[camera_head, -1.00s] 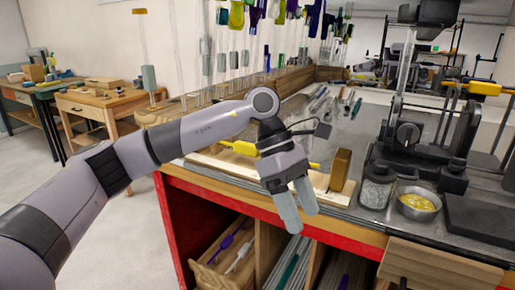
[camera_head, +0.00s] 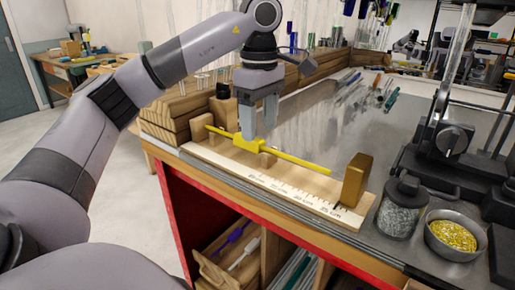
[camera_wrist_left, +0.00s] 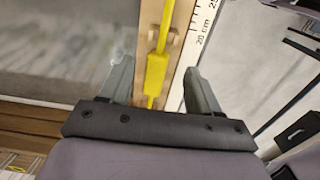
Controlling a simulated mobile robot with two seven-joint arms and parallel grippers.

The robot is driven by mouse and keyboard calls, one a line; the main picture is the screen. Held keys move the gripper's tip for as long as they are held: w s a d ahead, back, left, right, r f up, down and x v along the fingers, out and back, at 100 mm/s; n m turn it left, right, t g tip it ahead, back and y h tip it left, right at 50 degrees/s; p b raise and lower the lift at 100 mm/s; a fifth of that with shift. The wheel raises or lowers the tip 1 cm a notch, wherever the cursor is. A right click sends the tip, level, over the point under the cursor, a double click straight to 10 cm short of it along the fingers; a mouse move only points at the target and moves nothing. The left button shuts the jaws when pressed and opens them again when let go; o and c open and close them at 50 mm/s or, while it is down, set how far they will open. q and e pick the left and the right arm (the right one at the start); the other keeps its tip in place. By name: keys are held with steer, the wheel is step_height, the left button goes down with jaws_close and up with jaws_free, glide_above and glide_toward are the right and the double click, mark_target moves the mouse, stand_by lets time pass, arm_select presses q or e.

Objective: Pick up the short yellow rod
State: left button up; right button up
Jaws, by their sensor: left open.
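The yellow rod (camera_head: 300,161) lies across small wooden supports on a board with a printed centimetre scale (camera_head: 270,180). A thicker yellow piece (camera_head: 249,143) sits around its middle. My left gripper (camera_head: 257,131) points down at the rod from above, jaws open, with the fingers close to the thicker piece. In the left wrist view the yellow rod (camera_wrist_left: 156,68) runs between the two open fingers (camera_wrist_left: 157,80), one on each side. I cannot tell whether either finger touches it. My right gripper is not in view.
A wooden block (camera_head: 356,180) stands at the board's right end. Right of it are a glass jar (camera_head: 400,208), a metal bowl (camera_head: 455,236) of yellow bits and a black machine (camera_head: 440,145). Stacked wood (camera_head: 175,115) is at left. Loose rods and tools (camera_head: 372,92) lie behind.

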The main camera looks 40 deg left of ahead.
arm_select(q)
steer(key=f, duration=0.4)
steer(key=shift+a, duration=0.25)
steer(key=c, duration=1.1)
jaws_close()
steer(key=shift+r, duration=0.65)
step_height(320, 180, up, 14)
steer(key=p, duration=0.6)
step_height(320, 180, up, 4)
steer(key=r, duration=0.1)
glide_above(258, 140)
steer(key=shift+f, duration=0.25)
